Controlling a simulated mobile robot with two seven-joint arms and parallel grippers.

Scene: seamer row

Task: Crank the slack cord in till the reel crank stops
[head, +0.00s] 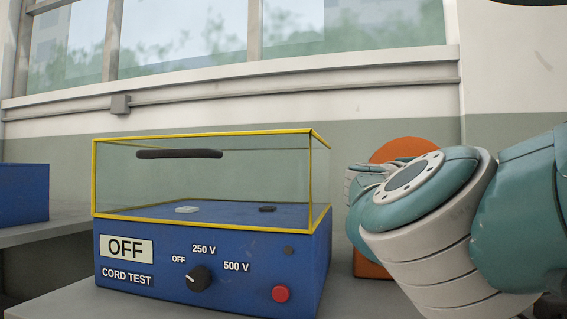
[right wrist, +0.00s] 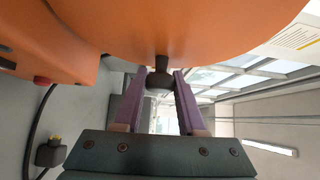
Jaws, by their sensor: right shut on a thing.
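The orange reel (head: 405,149) stands at the right in the head view, mostly hidden behind my right arm. In the right wrist view its round orange face (right wrist: 200,25) fills the top. The dark crank knob (right wrist: 160,64) sticks out from that face. My right gripper (right wrist: 159,82) has its two purple fingers on either side of the knob, shut on it. A black cord (right wrist: 33,125) hangs at the left of the wrist view, with a dark plug (right wrist: 49,154) near its lower end. My left gripper is in neither view.
A blue cord tester (head: 140,262) with a yellow-edged clear cover stands left of the reel on the grey bench (head: 60,303). Its sign reads OFF. Another blue box (head: 22,193) sits at the far left. Windows and a wall rail are behind.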

